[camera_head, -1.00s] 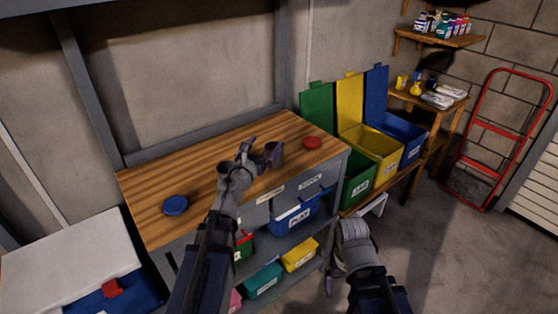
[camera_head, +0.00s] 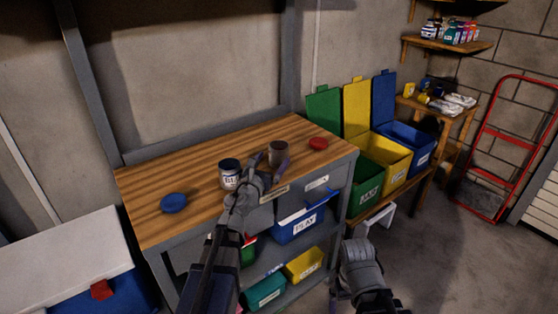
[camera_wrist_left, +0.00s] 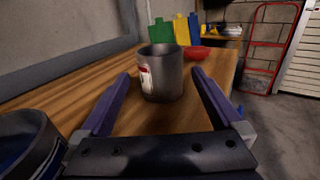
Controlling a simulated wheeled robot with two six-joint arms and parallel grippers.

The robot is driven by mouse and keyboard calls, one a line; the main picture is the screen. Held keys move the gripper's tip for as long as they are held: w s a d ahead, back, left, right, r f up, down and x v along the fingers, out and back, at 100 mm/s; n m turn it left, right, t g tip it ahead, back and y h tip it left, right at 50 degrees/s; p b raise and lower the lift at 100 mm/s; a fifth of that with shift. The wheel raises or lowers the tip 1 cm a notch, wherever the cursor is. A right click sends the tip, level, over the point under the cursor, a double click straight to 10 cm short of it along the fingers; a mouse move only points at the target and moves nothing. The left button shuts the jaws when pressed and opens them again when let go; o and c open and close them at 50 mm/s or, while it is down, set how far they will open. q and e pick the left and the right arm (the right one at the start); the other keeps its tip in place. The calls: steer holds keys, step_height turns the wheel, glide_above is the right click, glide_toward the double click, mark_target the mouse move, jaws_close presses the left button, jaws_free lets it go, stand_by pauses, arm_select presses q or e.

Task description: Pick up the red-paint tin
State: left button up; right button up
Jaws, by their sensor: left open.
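The red-paint tin (camera_head: 278,152) is a grey open-topped tin standing upright on the wooden workbench. In the left wrist view the tin (camera_wrist_left: 161,75) shows a white label with red on its left side. My left gripper (camera_head: 269,166) is open, its purple fingers spread to either side of the tin's near part, with a gap on each side. In the left wrist view the fingers (camera_wrist_left: 160,88) point at the tin. My right gripper (camera_head: 342,291) hangs low in front of the bench, its jaws mostly hidden by its own wrist.
A blue-labelled tin (camera_head: 230,176) stands close left of my left gripper. Green, yellow and blue bins (camera_head: 394,160) stand to the right. The bench's left part is mostly clear.

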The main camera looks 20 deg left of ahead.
mark_target(282, 145)
arm_select(q)
steer(key=w, duration=0.6)
steer(key=shift+w+d, duration=0.15)
steer(key=shift+d, duration=0.2)
steer(key=c, duration=1.3)
steer(key=shift+r, duration=0.15)
